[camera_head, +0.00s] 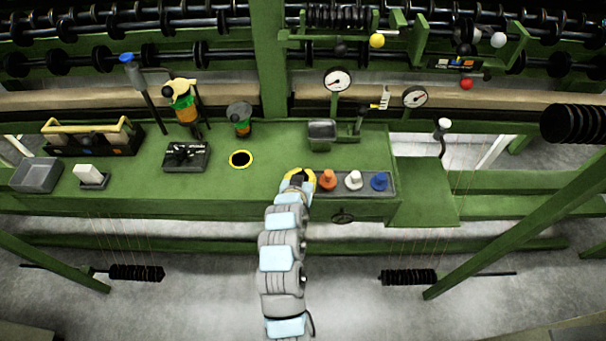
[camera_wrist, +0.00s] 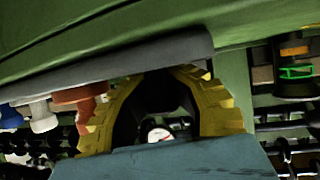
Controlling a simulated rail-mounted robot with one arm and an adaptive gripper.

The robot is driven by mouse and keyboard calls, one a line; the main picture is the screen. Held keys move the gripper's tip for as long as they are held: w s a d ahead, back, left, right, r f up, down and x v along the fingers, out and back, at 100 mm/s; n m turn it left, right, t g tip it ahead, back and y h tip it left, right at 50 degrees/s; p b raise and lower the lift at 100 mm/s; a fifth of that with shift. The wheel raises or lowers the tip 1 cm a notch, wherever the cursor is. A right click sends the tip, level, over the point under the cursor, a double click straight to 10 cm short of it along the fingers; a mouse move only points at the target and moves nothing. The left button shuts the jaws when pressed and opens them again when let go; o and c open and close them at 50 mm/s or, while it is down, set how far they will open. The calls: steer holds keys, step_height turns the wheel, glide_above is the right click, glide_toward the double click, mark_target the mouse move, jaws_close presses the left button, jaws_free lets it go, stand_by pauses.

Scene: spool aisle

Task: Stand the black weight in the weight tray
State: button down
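The weight tray (camera_head: 349,193) is a shallow grey tray at the bench's front edge. An orange weight (camera_head: 328,180), a white weight (camera_head: 353,180) and a blue weight (camera_head: 380,182) stand in it. My gripper (camera_head: 299,180) is at the tray's left end and covers it. In the wrist view, which is turned over, its yellow toothed fingers (camera_wrist: 163,92) stand apart around a dark shape. I cannot tell whether that shape is the black weight or part of the gripper. The orange weight (camera_wrist: 84,98) is close beside one finger. No black weight shows clearly elsewhere.
A yellow-ringed hole (camera_head: 241,159) lies left of my gripper. A grey bin (camera_head: 321,135) stands behind the tray, with dial gauges (camera_head: 338,80) further back. A dark tray (camera_head: 186,156) and a white block (camera_head: 90,175) are further left. The bench between has free room.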

steer(key=shift+f, duration=0.1)
steer(key=c, duration=1.2)
jaws_free()
steer(key=shift+c, duration=0.2)
